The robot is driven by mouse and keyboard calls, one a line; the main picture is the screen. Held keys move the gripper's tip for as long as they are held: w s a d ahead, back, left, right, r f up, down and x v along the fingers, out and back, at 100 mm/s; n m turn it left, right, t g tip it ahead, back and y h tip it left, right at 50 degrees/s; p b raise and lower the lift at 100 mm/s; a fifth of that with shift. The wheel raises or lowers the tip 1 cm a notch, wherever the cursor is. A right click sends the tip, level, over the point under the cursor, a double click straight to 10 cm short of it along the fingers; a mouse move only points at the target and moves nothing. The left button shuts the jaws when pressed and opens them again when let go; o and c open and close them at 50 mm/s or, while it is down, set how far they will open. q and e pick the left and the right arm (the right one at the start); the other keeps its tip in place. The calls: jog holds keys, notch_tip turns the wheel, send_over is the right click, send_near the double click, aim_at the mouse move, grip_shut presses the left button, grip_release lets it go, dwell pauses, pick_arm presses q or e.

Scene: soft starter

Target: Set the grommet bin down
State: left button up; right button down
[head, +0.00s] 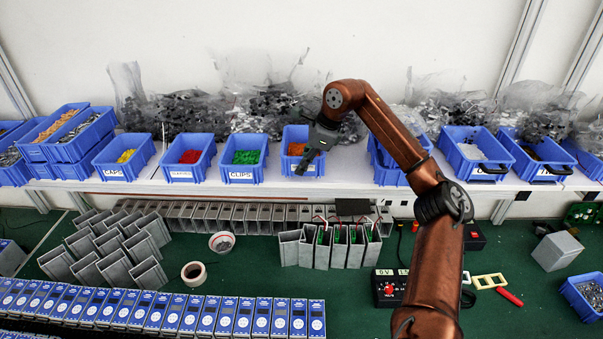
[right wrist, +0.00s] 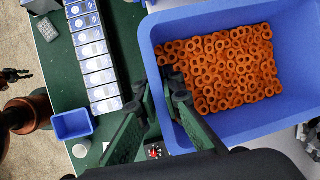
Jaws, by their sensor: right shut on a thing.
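The grommet bin (head: 292,134) is a blue open bin in the shelf row in the head view. Its front wall sits slightly higher in the picture than its neighbours'; I cannot tell whether it touches the shelf. In the right wrist view the bin (right wrist: 225,22) is large and holds many orange ring grommets (right wrist: 220,70). My right gripper (head: 307,162) is shut on a wall of the bin; its fingers (right wrist: 163,92) show at the bin's left wall in the wrist view. My left gripper (right wrist: 14,75) shows small at the left of the wrist view, its opening unclear.
The white shelf (head: 340,178) carries a green-parts bin (head: 241,175) to the left and another blue bin (head: 388,176) close to the right. Clear bags (head: 270,105) of parts stand behind. Below, the green bench (head: 250,265) holds grey housings and blue-faced units.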

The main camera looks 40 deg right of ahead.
jog(key=shift+w+d+f, duration=0.1)
jog(key=shift+d+f, duration=0.05)
jog(key=shift+f, duration=1.55)
jog(key=c, duration=2.5)
grip_release()
jog(key=shift+f, duration=0.15)
jog(key=shift+c, duration=0.2)
jog(key=o, duration=0.5)
jog(key=shift+c, duration=0.2)
